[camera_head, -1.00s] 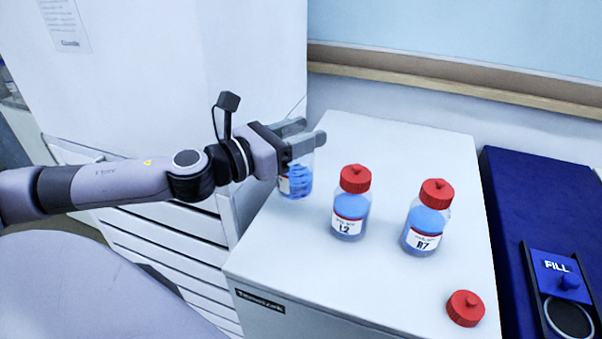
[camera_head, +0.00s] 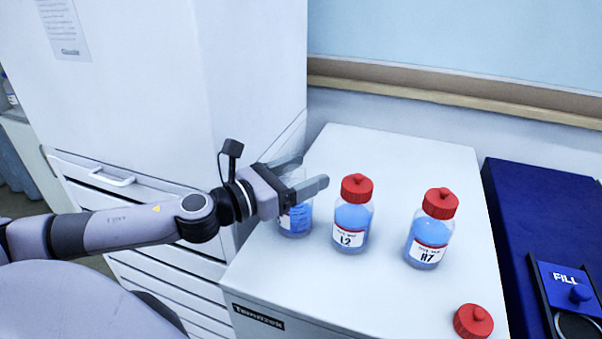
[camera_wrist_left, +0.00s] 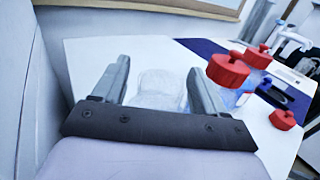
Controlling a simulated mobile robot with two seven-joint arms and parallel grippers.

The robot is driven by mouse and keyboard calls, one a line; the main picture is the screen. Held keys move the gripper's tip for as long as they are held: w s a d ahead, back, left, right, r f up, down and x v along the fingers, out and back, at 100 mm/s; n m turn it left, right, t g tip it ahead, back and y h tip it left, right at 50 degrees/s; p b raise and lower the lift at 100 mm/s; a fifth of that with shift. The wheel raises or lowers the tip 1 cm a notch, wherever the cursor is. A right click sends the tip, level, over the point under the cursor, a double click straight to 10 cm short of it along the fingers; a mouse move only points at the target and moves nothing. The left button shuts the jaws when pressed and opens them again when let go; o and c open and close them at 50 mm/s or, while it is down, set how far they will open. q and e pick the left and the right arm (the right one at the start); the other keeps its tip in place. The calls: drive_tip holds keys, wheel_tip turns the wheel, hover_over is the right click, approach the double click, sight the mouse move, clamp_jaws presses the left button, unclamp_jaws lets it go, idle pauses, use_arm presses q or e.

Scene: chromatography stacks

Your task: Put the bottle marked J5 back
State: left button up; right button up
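An uncapped clear bottle (camera_head: 296,220) with blue liquid stands at the left edge of the white cabinet top. Its marking is not readable, as my left gripper partly covers it. My left gripper (camera_head: 313,170) is open, its two fingers spread around the bottle's upper part. In the left wrist view the clear bottle (camera_wrist_left: 160,90) is between the fingers, with a gap beside the left finger. Two red-capped bottles stand to its right: the one marked L2 (camera_head: 352,215) and the one marked R7 or H7 (camera_head: 431,230). My right gripper is not in view.
A loose red cap (camera_head: 473,321) lies at the front right of the white cabinet top (camera_head: 330,285). A dark blue unit with a FILL panel (camera_head: 563,282) is at the right. A tall white cabinet (camera_head: 150,90) stands close behind my left arm.

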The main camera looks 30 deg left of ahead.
sight(285, 180)
use_arm(q)
drive_tip(key=shift+r, duration=0.15)
drive_tip(key=shift+s+a+f+b, duration=0.2)
drive_tip(key=shift+s+a+b, duration=0.15)
drive_tip(key=shift+s, duration=0.35)
drive_tip(key=shift+s+a+b, duration=0.1)
drive_tip(key=shift+s+b, duration=0.25)
drive_tip(key=shift+s, duration=0.4)
drive_tip(key=shift+s+a+r, duration=0.1)
drive_tip(key=shift+s+r, duration=0.05)
drive_tip(key=shift+s, duration=0.05)
drive_tip(key=shift+v, duration=1.4)
drive_tip(key=shift+p+v, duration=0.65)
drive_tip(key=shift+v, duration=2.2)
drive_tip(key=shift+r, duration=0.1)
